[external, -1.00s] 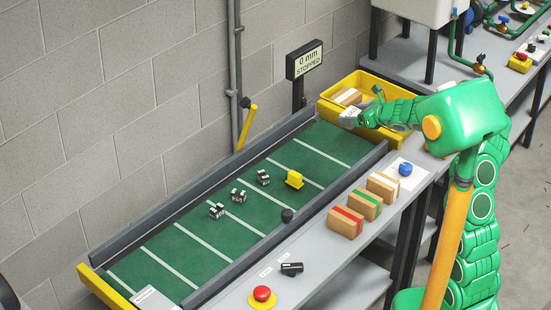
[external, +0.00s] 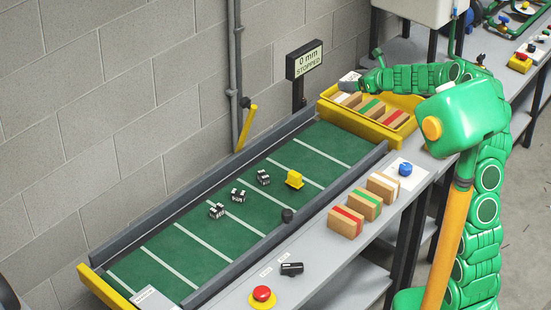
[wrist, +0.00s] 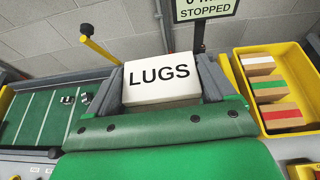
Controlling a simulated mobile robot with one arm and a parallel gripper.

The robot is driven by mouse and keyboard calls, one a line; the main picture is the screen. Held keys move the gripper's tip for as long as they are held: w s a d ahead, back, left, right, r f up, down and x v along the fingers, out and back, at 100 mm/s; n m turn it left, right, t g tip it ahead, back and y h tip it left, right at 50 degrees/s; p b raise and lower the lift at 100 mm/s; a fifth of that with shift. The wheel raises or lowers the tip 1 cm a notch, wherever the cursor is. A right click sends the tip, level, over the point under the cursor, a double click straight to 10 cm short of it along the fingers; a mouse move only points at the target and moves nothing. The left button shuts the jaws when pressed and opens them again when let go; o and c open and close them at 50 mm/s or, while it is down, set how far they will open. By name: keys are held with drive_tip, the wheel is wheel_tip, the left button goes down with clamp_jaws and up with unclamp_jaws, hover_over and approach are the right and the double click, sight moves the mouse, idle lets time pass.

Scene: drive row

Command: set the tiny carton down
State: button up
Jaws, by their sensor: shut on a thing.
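My gripper (external: 352,80) is shut on the tiny carton (wrist: 160,78), a small white box marked "LUGS". In the wrist view the carton sits between the two grey fingers, its lettered side facing the camera. In the external view the carton (external: 347,85) shows small and pale at the end of my arm.
The yellow bin (external: 368,132) holds cartons with white, green and red bands. Three similar cartons stand on the grey bench, beside a blue piece (external: 405,169). The green belt (external: 215,245) carries small black-and-white pieces and a yellow block (external: 294,180). A sign (external: 304,60) reads "0 mm STOPPED".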

drive_tip(key=shift+w+a+m+t+h, duration=1.6)
drive_tip(key=shift+w+a+m+h, duration=0.95)
drive_tip(key=shift+w+a, duration=1.5)
drive_tip(key=m+g+h, duration=0.3)
drive_tip(key=m+h, duration=1.1)
drive_tip(key=h, duration=0.1)
hover_over(270, 207)
wheel_tip(270, 207, down, 22)
drive_tip(key=shift+n, duration=0.25)
drive_tip(key=shift+w+f, duration=0.1)
drive_tip(key=shift+f, duration=4.25)
drive_tip(key=shift+f, duration=0.1)
drive_tip(key=o, duration=1)
